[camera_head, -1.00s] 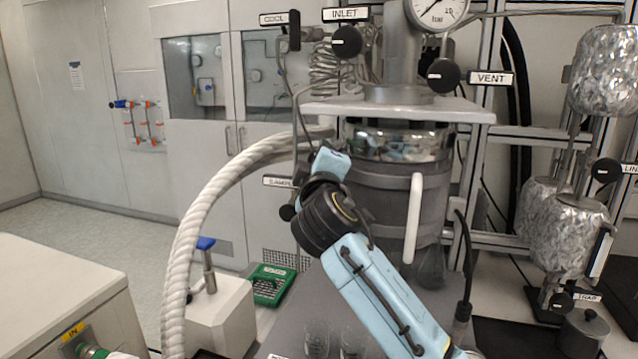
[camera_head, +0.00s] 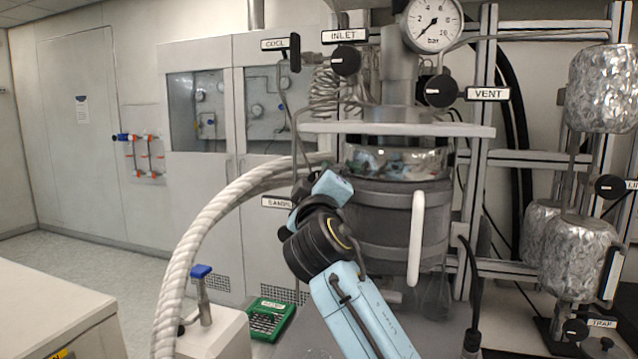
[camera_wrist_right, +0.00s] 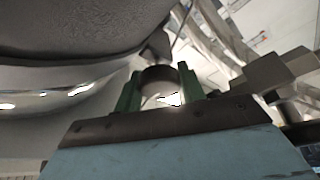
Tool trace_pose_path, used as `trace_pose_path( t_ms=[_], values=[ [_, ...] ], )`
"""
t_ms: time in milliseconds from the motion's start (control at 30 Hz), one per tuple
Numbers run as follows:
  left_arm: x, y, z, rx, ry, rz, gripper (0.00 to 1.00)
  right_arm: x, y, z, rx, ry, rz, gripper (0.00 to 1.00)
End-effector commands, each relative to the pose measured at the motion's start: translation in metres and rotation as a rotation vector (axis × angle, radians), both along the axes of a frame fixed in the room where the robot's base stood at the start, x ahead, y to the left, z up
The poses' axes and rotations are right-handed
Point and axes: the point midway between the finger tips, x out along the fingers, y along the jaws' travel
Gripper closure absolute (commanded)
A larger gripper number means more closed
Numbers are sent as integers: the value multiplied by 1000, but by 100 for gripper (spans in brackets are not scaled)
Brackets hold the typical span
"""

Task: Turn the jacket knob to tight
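No label reading jacket shows in the head view, and I cannot pick out the jacket knob there. The reactor vessel (camera_head: 395,215) stands in the middle under a metal plate. My right arm rises from the bottom to the vessel's left side, near the SAMPLE label (camera_head: 277,202); its fingertips are hidden in the head view. In the right wrist view, the two green fingers of my right gripper (camera_wrist_right: 162,90) stand apart. A round grey thing (camera_wrist_right: 160,77) with a bright patch lies between them; I cannot tell if they grip it. My left gripper is out of view.
Black knobs sit by the INLET (camera_head: 345,60) and VENT (camera_head: 441,90) labels. A thick white hose (camera_head: 205,225) curves left of the vessel. Foil-wrapped vessels (camera_head: 578,258) are at right.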

Motion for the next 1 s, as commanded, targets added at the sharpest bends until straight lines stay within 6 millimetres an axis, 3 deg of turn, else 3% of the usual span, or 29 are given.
trace_pose_path(
  t_ms=[467, 667, 1000],
  values=[
    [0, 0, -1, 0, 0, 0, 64, -7, 0, -2, 1, -1, 1, 51],
    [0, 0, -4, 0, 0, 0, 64, -34, 1, -10, 1, 0, 3, 51],
    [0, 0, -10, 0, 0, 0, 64, -99, 0, -25, 2, 0, 3, 51]
  ],
)
